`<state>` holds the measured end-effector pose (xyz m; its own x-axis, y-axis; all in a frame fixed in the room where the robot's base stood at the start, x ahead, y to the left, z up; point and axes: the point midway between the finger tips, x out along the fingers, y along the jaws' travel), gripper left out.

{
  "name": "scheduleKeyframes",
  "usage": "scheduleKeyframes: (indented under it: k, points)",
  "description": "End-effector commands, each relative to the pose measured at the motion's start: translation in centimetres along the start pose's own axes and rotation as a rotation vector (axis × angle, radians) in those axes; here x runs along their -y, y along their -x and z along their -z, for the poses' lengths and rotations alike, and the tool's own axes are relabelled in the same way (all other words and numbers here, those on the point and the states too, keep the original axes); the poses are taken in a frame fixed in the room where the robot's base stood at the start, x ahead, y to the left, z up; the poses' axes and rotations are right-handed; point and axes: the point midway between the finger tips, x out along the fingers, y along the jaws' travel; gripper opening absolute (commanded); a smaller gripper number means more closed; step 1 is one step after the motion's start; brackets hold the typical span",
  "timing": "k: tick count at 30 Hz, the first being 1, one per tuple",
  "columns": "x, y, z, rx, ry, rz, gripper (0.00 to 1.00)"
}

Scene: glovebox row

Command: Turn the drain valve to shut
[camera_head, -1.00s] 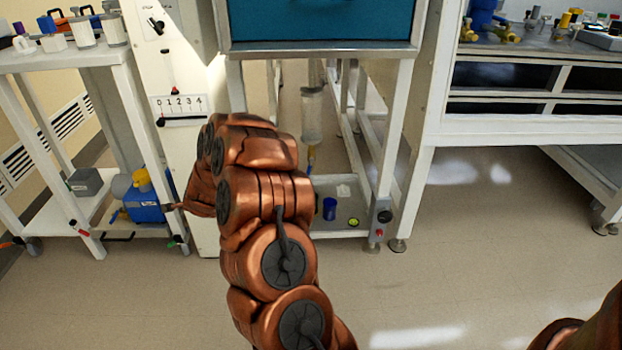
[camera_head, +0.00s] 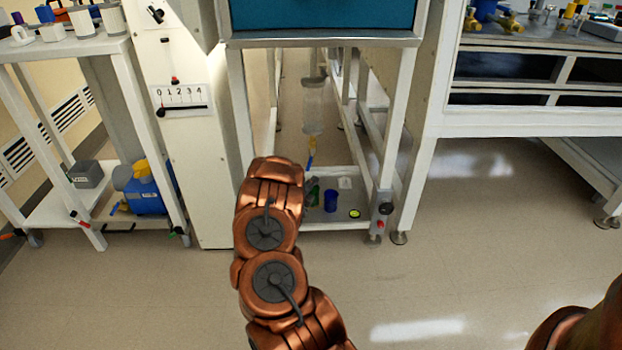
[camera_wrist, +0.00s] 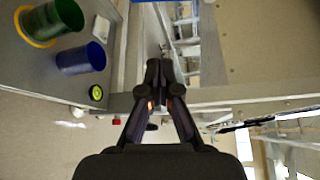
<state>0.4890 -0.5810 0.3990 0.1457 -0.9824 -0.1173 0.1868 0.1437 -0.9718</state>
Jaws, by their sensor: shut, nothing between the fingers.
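The likely drain valve is a small yellow fitting (camera_head: 311,145) with blue below it, under a clear cylinder (camera_head: 313,105) beneath the teal cabinet. Its handle is too small in the head view for its position to be told. My gripper (camera_wrist: 160,72) shows in the wrist view, fingertips together and empty. In the head view my arm hides the gripper, and the arm's visible end is in front of the frame, below and left of the yellow fitting. I cannot make out the valve in the wrist view.
A low shelf holds a blue cup (camera_head: 330,201) and a small yellow-green disc (camera_head: 355,213); a green cup (camera_wrist: 28,20) shows in the wrist view. White frame legs (camera_head: 390,150) flank the opening. A cart with a blue container (camera_head: 147,195) stands left. Floor at right is clear.

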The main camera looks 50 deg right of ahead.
Motion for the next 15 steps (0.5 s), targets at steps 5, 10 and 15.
scheduleKeyframes:
  k: [5,10,15]
  points:
    - [-0.2,-2.5,0.0,0.001,0.001,0.000,0.00]
    - [-0.1,-4.9,0.1,0.000,0.001,0.001,0.00]
    - [-0.2,-7.1,0.0,0.001,0.001,0.002,0.00]
